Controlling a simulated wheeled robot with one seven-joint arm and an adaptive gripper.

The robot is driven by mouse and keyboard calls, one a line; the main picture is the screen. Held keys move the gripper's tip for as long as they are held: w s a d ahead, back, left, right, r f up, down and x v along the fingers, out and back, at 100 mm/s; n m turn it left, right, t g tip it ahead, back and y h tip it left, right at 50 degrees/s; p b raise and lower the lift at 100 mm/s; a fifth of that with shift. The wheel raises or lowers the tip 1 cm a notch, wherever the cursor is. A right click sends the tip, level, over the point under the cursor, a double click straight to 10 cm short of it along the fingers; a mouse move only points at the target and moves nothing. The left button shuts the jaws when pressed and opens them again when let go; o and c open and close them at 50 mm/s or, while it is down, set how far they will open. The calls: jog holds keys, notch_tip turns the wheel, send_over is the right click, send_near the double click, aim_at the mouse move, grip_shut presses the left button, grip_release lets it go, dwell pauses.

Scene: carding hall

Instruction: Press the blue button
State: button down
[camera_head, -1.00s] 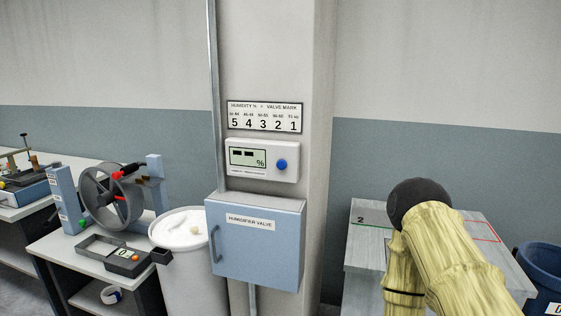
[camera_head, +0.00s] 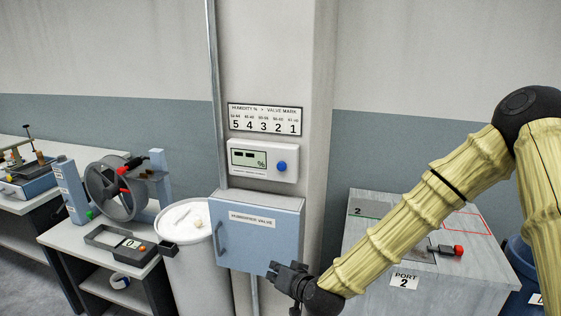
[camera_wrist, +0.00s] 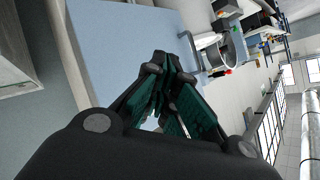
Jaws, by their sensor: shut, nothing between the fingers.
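The blue button (camera_head: 282,167) is a round knob on the right side of a white humidity display box (camera_head: 250,172) on the pillar. The display shows dark dashes and a % sign. My gripper (camera_head: 276,270) is below and apart from the button, in front of the lower part of the blue humidifier valve cabinet (camera_head: 240,240). In the wrist view my gripper (camera_wrist: 172,100) is shut with nothing between its fingers, and the blue cabinet (camera_wrist: 110,50) is behind it. The button is not visible in the wrist view.
A humidity and valve mark chart (camera_head: 264,119) hangs above the display. A white drum (camera_head: 193,270) stands left of the cabinet. A grey bench (camera_head: 375,285) marked port 2, with a red knob (camera_head: 458,251), is at right. A bench with a wheel device (camera_head: 115,190) is at left.

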aim_at(282, 166)
jog(key=w+a+r+t+p, duration=0.1)
jog(key=w+r, duration=0.2)
jog(key=r, duration=0.7)
jog(key=w+r+t+y+p, duration=0.1)
jog(key=w+r+t, duration=0.1)
jog(key=r, duration=0.9)
jog(key=shift+w+a+r+m+t, duration=0.2)
jog(key=shift+w+a+m+t, duration=0.15)
jog(key=shift+w, duration=0.5)
jog(key=shift+w+p, duration=0.15)
jog(key=shift+p, duration=0.15)
jog(key=w+d, duration=0.2)
jog(key=w, duration=0.6)
jog(key=shift+d, duration=0.3)
jog(key=shift+w+d+b, duration=0.25)
jog(key=shift+w+b, duration=0.05)
jog(key=shift+w, duration=0.5)
jog(key=shift+s, duration=0.15)
jog(key=shift+s+a, duration=0.25)
jog(key=shift+s, duration=0.4)
